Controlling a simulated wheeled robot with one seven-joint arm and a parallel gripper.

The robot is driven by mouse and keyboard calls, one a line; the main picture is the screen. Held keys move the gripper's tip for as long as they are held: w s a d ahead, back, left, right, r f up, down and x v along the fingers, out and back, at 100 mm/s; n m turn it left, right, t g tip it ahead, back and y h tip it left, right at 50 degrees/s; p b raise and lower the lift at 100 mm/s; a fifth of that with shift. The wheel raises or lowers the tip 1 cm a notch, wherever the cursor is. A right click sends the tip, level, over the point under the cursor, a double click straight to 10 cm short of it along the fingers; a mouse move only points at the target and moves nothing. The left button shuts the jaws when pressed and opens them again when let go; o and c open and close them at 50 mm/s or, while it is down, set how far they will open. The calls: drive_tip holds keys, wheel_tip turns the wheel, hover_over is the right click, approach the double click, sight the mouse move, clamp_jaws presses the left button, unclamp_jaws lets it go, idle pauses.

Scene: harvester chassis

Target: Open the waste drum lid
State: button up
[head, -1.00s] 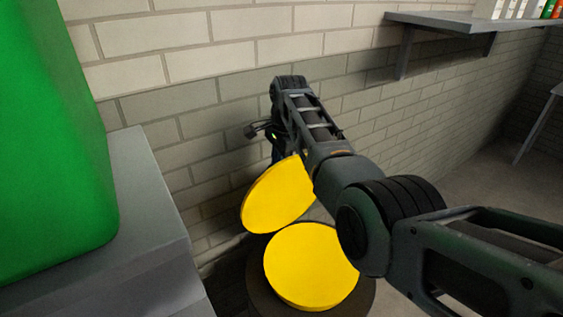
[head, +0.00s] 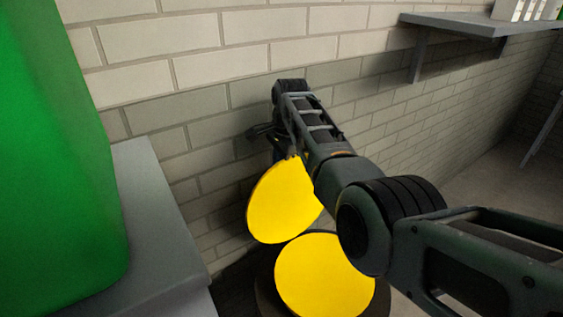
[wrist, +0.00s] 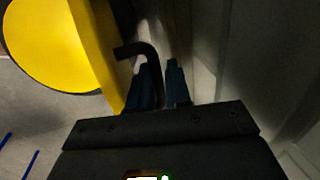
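The waste drum (head: 322,272) stands low in the head view, with a round yellow top face inside a dark rim. Its yellow lid (head: 284,202) is raised and steeply tilted above the drum, toward the wall. In the wrist view the lid (wrist: 96,50) shows nearly edge-on, with a dark hooked handle (wrist: 146,50) on its side. My gripper (wrist: 162,75) is behind the lid. Its two blue fingers stand close together with the handle's bar between them; a little space shows beside the bar. In the head view my arm and the lid mostly hide the fingers.
A brick wall (head: 200,100) runs close behind the lid and gripper. A grey cabinet (head: 165,230) with a large green container (head: 60,160) stands at left. A wall shelf (head: 470,24) is at upper right. Open floor lies at right.

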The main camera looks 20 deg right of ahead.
drive_tip(key=o, duration=0.4)
drive_tip(key=shift+a+f, duration=0.15)
drive_tip(key=shift+f, duration=0.3)
drive_tip(key=r, duration=0.6)
drive_tip(key=s+r, duration=0.1)
drive_tip(key=r, duration=0.2)
drive_tip(key=shift+s+d, duration=0.1)
drive_tip(key=shift+d, duration=0.25)
drive_tip(key=shift+f, duration=0.1)
